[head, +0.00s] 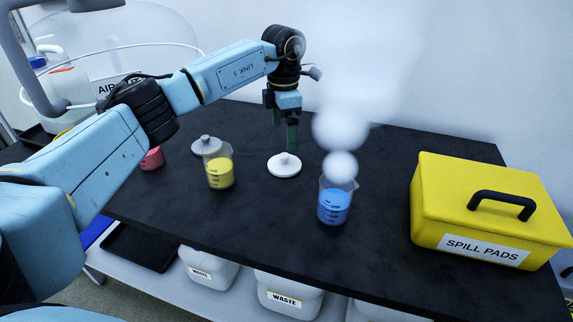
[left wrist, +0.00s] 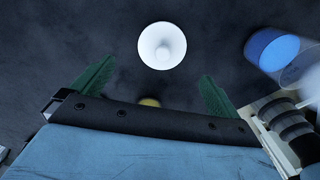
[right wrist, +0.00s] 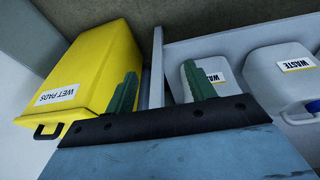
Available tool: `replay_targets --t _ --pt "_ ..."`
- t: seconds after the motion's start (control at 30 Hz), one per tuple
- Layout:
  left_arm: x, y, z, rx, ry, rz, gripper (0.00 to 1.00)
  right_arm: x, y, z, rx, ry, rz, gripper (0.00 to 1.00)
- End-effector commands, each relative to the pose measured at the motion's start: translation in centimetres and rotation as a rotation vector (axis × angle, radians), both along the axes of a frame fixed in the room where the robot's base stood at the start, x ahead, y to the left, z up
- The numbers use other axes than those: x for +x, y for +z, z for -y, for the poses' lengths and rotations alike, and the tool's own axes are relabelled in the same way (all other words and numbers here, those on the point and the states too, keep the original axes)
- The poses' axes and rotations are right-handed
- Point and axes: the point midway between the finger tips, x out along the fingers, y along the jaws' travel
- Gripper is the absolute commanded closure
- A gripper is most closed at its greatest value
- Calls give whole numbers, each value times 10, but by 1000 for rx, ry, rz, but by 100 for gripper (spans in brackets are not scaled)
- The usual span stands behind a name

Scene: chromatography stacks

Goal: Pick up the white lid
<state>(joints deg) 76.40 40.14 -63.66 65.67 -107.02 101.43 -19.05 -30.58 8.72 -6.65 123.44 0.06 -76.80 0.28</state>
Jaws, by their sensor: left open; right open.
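The white lid (head: 284,165) is a round disc with a small knob on top, lying flat on the black bench. In the left wrist view the lid (left wrist: 162,46) shows beyond the fingertips, between the lines of the two green fingers. My left gripper (head: 290,136) points down above the lid, with its fingers open and empty. It also shows in the left wrist view (left wrist: 157,80). The exact gap between fingers and lid is hard to judge. My right gripper (right wrist: 162,85) is open and empty, away from the lid, facing a yellow box and waste containers.
A steaming beaker of blue liquid (head: 335,202) stands right of the lid. A yellow-liquid beaker (head: 220,170), a grey lid (head: 207,146) and a red-liquid beaker (head: 153,158) stand left. A yellow spill pads box (head: 490,212) fills the right end. Waste containers (head: 289,294) sit below the bench.

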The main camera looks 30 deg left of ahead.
Motion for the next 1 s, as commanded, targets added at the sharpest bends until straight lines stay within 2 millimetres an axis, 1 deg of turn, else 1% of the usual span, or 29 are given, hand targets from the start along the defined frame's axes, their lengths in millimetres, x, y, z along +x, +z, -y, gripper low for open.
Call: replay_targets --t 0.03,0.1,0.43,0.67,0.7,0.8,0.9,1.0 --pt "0 -12 0 -1 0 -1 0 0 5 -3 6 0 6 45" --pt "0 -21 0 -1 0 -1 0 -1 13 -5 11 -1 9 45" --pt "-1 -41 1 -3 -1 2 0 -4 33 -10 22 -2 21 45" --pt "-4 -67 4 -3 -1 0 0 -13 62 -17 42 -4 40 45" --pt "-3 -72 3 -3 -1 0 0 -5 63 -19 50 1 79 45" --pt "-3 -80 3 -2 -1 2 0 8 68 -24 65 9 149 45" --pt "-3 -84 3 -3 -1 3 0 14 72 -27 75 13 185 45" --pt "-3 -84 3 -3 -1 3 0 16 73 -28 77 15 197 45"
